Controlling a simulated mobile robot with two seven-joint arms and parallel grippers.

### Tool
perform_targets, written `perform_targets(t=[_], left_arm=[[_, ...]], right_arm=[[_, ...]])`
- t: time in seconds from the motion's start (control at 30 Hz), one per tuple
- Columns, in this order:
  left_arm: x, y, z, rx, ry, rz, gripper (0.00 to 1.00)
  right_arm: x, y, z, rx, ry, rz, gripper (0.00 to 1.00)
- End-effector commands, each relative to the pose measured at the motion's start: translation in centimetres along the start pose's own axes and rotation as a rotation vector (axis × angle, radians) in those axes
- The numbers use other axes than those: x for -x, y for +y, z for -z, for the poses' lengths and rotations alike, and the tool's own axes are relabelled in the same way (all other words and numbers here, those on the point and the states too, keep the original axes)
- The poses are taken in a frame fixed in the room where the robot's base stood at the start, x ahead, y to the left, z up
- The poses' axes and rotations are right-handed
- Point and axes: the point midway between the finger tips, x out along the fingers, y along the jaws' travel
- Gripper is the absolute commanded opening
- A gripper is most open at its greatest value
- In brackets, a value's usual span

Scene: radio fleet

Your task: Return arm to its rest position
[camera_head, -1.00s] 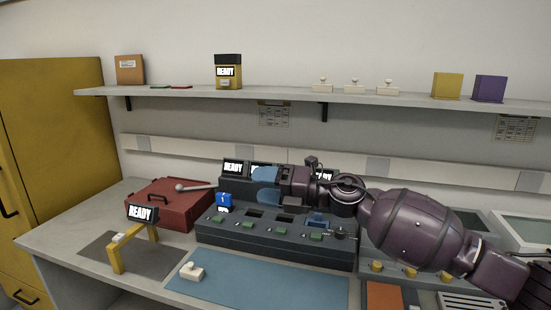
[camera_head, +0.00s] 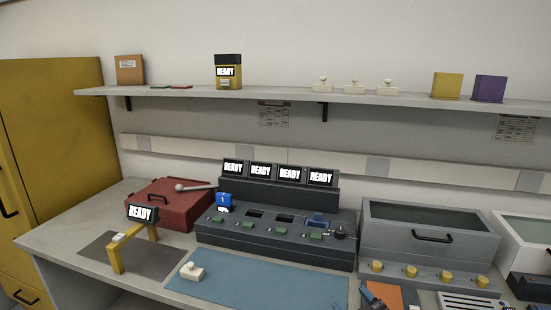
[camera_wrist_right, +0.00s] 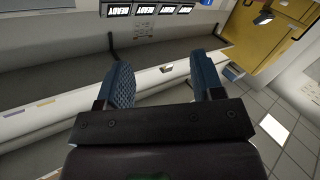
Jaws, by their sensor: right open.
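My right gripper shows in the right wrist view (camera_wrist_right: 163,82) with its two blue ribbed fingers apart and nothing between them. In the head view only a small part of my right gripper (camera_head: 372,297) shows at the bottom edge, near an orange panel. My left gripper is in neither view. The charger console (camera_head: 275,238) stands clear of the arm, with several READY screens and a blue radio (camera_head: 225,201) in its left slot.
A grey lidded case (camera_head: 425,235) with yellow knobs stands right of the console. A red toolbox (camera_head: 170,207), a yellow stand (camera_head: 116,258) and a white stamp (camera_head: 191,271) on a blue mat (camera_head: 250,282) are on the bench. A shelf (camera_head: 290,93) runs above.

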Motion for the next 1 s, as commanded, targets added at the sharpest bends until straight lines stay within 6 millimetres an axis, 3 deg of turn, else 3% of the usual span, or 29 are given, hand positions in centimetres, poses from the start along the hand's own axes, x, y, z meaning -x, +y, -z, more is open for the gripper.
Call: perform_targets(t=[0.03,0.2,0.37,0.6,0.8,1.0], left_arm=[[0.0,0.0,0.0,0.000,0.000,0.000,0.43],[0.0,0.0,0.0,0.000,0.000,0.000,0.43],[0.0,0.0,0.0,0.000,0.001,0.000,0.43],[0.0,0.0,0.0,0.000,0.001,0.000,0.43],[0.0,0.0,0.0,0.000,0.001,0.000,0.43],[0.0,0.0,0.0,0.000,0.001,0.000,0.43]], right_arm=[[1.6,-0.2,-2.0,-0.051,-0.048,-0.010,0.61],[6.9,-0.6,-7.4,-0.187,-0.177,-0.054,0.61],[12.4,-1.2,-12.1,-0.270,-0.293,-0.106,0.61],[21.2,-3.5,-18.3,-0.349,-0.482,-0.163,0.61],[25.2,-5.1,-20.4,-0.375,-0.565,-0.167,0.61],[25.9,-5.3,-20.7,-0.376,-0.578,-0.167,0.61]])
